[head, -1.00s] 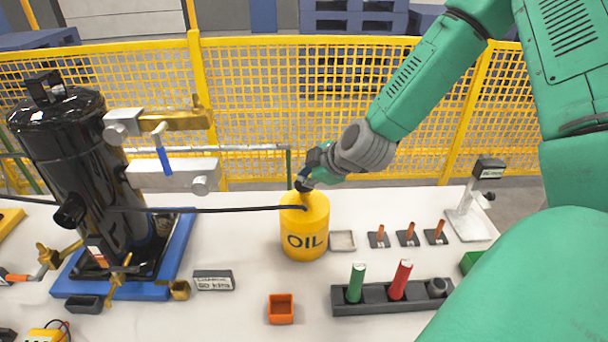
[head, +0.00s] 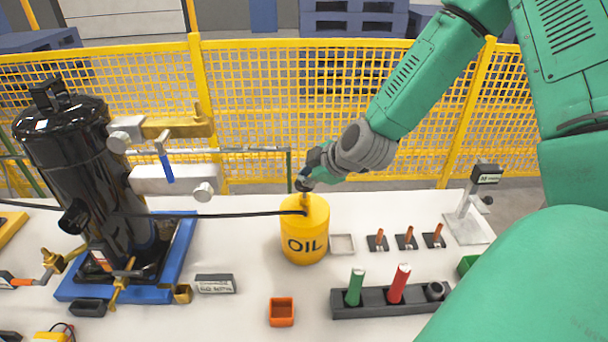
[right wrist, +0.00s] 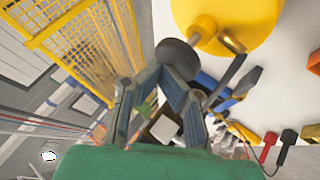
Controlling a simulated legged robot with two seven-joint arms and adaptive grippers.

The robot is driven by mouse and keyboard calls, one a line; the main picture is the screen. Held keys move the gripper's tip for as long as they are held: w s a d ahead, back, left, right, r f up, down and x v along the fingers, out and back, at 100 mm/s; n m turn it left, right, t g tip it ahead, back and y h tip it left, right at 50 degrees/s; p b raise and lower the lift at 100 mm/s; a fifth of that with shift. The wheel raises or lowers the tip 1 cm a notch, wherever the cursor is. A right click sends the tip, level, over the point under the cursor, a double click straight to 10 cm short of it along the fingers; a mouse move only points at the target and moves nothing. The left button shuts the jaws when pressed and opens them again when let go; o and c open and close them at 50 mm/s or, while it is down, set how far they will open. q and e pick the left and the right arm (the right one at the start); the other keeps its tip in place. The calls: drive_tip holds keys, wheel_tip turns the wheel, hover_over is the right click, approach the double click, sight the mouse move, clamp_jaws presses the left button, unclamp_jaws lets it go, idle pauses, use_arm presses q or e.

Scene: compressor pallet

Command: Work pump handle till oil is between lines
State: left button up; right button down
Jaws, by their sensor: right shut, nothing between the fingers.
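The yellow oil can (head: 305,235), marked OIL, stands on the white table. A black hose (head: 230,214) runs from its top to the left, towards the black compressor cylinder (head: 75,150). My right gripper (head: 303,186) is just above the can top, at a short upright fitting; whether it touches is unclear. In the right wrist view, the gripper (right wrist: 168,84) is shut and empty, close to a dark round knob (right wrist: 178,58) beside the yellow can (right wrist: 228,25). No oil level or lines are readable. My left gripper is out of view.
A grey holder (head: 375,308) with green and red cylinders and an orange box (head: 281,312) stand in front. A square tray (head: 342,244) and several small orange-topped stands are right of the can. A yellow mesh fence (head: 300,110) runs behind the table.

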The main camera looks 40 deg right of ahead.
drive_tip(key=shift+r+p, duration=0.75)
drive_tip(key=shift+r, duration=0.25)
wheel_tip(320, 180, up, 5)
drive_tip(key=p, duration=0.4)
drive_tip(key=shift+p, duration=0.35)
